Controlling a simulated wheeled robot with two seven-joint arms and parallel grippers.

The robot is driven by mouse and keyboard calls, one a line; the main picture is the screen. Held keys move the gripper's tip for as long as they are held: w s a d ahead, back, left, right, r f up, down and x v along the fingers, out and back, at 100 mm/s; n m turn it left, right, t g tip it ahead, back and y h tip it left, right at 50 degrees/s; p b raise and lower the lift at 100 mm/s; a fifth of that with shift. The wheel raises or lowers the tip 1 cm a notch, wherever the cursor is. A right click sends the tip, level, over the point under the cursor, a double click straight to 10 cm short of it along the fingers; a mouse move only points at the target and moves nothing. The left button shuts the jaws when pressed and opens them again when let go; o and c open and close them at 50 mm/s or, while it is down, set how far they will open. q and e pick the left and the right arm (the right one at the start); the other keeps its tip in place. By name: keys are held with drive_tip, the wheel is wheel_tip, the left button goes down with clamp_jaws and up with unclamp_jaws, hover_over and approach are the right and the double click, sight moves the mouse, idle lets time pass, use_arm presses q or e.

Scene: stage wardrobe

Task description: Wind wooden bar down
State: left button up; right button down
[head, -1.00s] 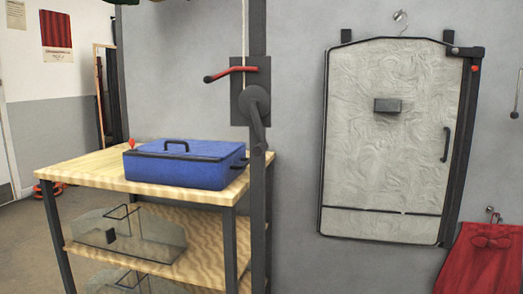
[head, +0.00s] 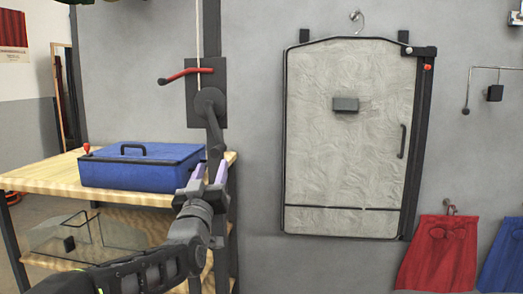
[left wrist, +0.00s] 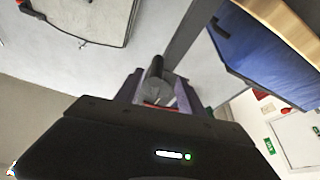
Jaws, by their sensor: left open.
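A dark winch (head: 209,103) is mounted on a plate on the grey post, and its crank (head: 214,138) hangs downward. A red lever (head: 184,75) sticks out to the left above it. A pale rope (head: 197,35) runs up from there. My left gripper (head: 209,172) is open just below the crank's lower end. In the left wrist view, the crank's dark round grip (left wrist: 155,74) shows between the fingers of my gripper (left wrist: 158,90); I cannot tell whether they touch it. No wooden bar is in view. My right gripper is not in view.
A wooden shelf (head: 35,179) with a blue case (head: 140,169) stands left of the post. A pale wall-mounted board (head: 340,160) is to the right. Red (head: 438,255) and blue (head: 503,258) cloths hang at far right. The wall between post and board is bare.

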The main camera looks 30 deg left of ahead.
sight(216, 150)
use_arm(q)
drive_tip(key=shift+s+r, duration=0.15)
drive_tip(key=shift+r, duration=0.1)
drive_tip(key=x, duration=0.7)
drive_tip(key=shift+w+a+r, duration=0.2)
drive_tip(key=shift+w, duration=0.1)
drive_tip(key=shift+c, duration=0.3)
